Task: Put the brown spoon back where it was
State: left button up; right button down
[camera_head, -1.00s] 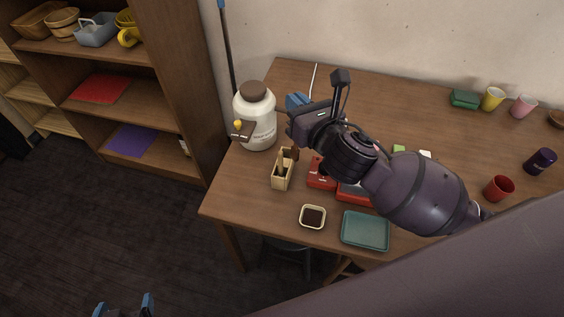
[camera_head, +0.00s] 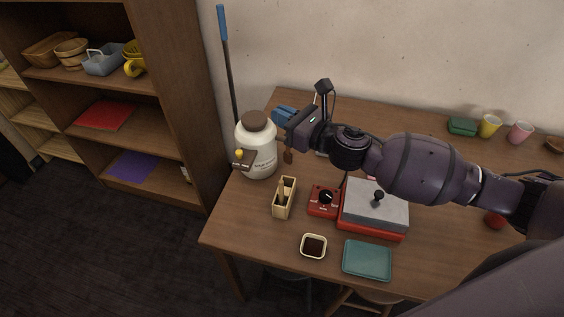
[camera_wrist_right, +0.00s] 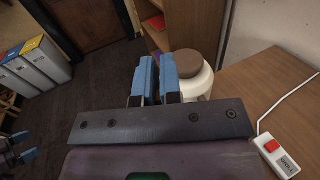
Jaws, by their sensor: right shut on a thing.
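My right gripper (camera_head: 284,117) is above the table, beside the white jar and higher than the utensil holder. Its blue fingers are close together, and they show in the wrist view (camera_wrist_right: 156,80). The brown spoon (camera_head: 288,156) hangs below this gripper, partly hidden by it. It is not visible in the wrist view.
The white jar (camera_head: 262,153) with a brown lid stands close on the left. A red device (camera_head: 323,205), a grey-topped red box (camera_head: 375,220), a sauce dish (camera_head: 314,247) and a teal tray (camera_head: 367,261) are right of or in front of the holder. Cups stand at the back right.

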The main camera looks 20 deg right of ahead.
aim_at(291, 163)
notch_tip(291, 163, down, 13)
jog(key=b, duration=0.4)
jog(key=shift+f, duration=0.2)
jog(key=shift+r, duration=0.15)
jog(key=c, duration=1.4)
grip_release()
pick_arm(q)
jog(key=f, duration=0.2)
jog(key=w+f, duration=0.1)
jog(key=shift+d, duration=0.3)
pick_arm(e)
jog(key=shift+o, duration=0.5)
